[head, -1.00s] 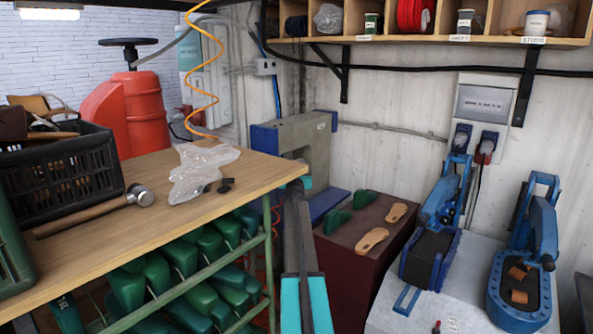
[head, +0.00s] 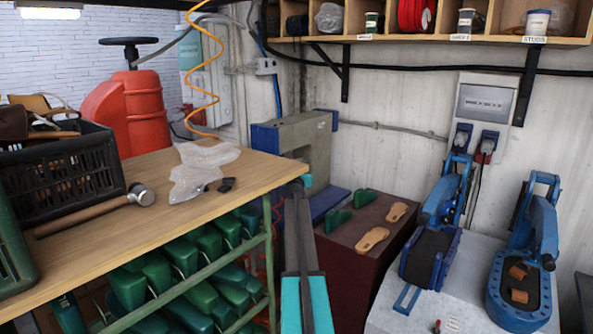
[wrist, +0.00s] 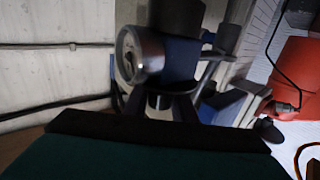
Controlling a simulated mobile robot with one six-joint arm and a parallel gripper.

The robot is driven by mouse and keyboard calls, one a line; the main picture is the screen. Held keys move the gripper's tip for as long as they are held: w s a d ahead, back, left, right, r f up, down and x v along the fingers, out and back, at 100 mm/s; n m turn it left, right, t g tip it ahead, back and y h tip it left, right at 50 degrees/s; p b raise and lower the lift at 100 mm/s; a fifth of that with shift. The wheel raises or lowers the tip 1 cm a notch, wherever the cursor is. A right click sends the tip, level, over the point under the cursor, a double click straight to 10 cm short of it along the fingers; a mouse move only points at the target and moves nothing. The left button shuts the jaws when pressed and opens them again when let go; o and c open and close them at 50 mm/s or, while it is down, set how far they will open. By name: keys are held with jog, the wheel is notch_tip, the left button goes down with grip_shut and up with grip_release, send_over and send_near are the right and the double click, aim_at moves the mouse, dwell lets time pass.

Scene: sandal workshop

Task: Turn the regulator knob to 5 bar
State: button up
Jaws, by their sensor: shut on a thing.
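In the wrist view a regulator with a dark blue body (wrist: 177,62) stands in front of my gripper. A round gauge (wrist: 130,55) with a bright metal rim sits on its left side. Its dial is seen at a slant and its reading cannot be made out. The dark knob (wrist: 159,100) is below the body, between the dark fingers of my gripper (wrist: 158,112), which is shut on it. The contact is dim and partly hidden. In the head view my arm hides the regulator, and the fingers cannot be made out there.
A wooden bench (head: 225,190) carries a hammer (head: 110,208), a clear plastic bag (head: 200,165) and a black crate (head: 60,170). A grey and blue machine (head: 300,140) stands behind my arm. A dark red block (head: 340,265) bears soles. Blue presses (head: 432,255) stand at right.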

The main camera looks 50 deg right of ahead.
jog(key=shift+d+f+b, duration=0.1)
jog(key=shift+f+b, duration=0.05)
jog(key=shift+b, duration=0.65)
jog(key=m+g+h+b, duration=0.1)
jog(key=b, duration=0.5)
jog(key=shift+s+g, duration=0.1)
jog(key=shift+g, duration=0.2)
jog(key=shift+s+r, duration=0.1)
jog(key=shift+r, duration=0.15)
jog(key=o, duration=1.1)
jog(key=shift+f, duration=0.1)
jog(key=shift+c, duration=0.2)
jog(key=shift+s+b, duration=0.1)
jog(key=shift+b, duration=0.2)
jog(key=shift+b+v, duration=0.4)
jog(key=shift+v, duration=1)
jog(key=shift+b+v, duration=0.6)
jog(key=shift+v, duration=1.65)
